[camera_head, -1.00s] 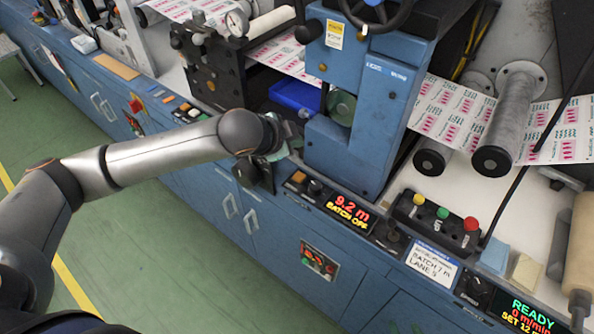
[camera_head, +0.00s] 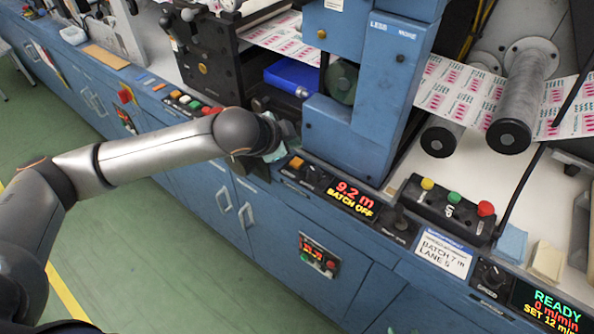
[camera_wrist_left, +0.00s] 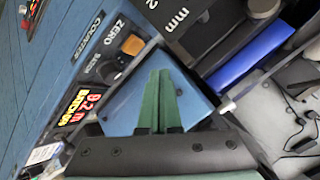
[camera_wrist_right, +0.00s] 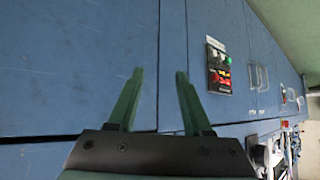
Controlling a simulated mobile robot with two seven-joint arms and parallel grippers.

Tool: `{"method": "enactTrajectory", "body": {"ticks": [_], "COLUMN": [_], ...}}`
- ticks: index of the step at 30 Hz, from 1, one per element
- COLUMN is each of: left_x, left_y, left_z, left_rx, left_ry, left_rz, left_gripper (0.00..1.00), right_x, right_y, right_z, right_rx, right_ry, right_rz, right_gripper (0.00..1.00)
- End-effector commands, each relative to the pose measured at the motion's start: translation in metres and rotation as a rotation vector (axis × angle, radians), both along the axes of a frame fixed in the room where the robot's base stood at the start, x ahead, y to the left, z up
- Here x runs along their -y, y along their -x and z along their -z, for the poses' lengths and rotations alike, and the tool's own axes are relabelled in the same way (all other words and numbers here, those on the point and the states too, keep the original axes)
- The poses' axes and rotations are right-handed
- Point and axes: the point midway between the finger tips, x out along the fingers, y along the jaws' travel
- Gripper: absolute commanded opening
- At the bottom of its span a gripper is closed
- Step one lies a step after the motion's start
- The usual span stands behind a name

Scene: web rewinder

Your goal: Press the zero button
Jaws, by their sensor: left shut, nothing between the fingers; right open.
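The zero button is the orange square button (camera_wrist_left: 133,45) beside the "ZERO" label in the left wrist view. In the head view the orange button (camera_head: 296,162) sits on the blue front ledge, left of the counter display (camera_head: 354,196) reading "9.2 m BATCH OFF". My left gripper (camera_head: 284,143) is just behind and left of the button. Its green fingers (camera_wrist_left: 158,76) are shut and empty, with tips apart from the button in the picture; exact height is unclear. My right gripper (camera_wrist_right: 160,75) is open and empty, facing blue cabinet panels; it is outside the head view.
A black knob (camera_head: 315,180) lies between the button and the display. A blue machine column (camera_head: 370,100) rises behind. A box with yellow, green and red buttons (camera_head: 445,212) stands to the right.

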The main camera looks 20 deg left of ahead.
Motion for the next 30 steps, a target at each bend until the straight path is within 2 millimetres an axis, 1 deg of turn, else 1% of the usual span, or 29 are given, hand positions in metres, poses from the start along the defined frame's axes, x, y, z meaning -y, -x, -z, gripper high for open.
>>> {"method": "enactTrajectory", "body": {"ticks": [1, 7, 15, 30], "left_x": [0.000, 0.000, 0.000, 0.000], "left_y": [0.000, 0.000, 0.000, 0.000], "left_z": [0.012, 0.028, 0.029, 0.030], "left_rx": [-0.001, -0.001, 0.001, 0.000], "left_ry": [-0.001, 0.001, 0.001, 0.000], "left_rz": [-0.001, 0.000, 0.001, 0.000], "left_gripper": [0.00, 0.00, 0.00, 0.00], "right_x": [0.000, -0.004, -0.008, -0.008], "right_y": [0.001, 0.001, -0.005, -0.005], "right_z": [0.012, 0.014, 0.006, 0.008], "right_rx": [-0.003, -0.015, 0.005, 0.001], "right_ry": [0.001, -0.004, -0.011, -0.009], "right_rz": [0.000, -0.008, -0.014, -0.015], "right_gripper": [0.50, 0.50, 0.50, 0.50]}}
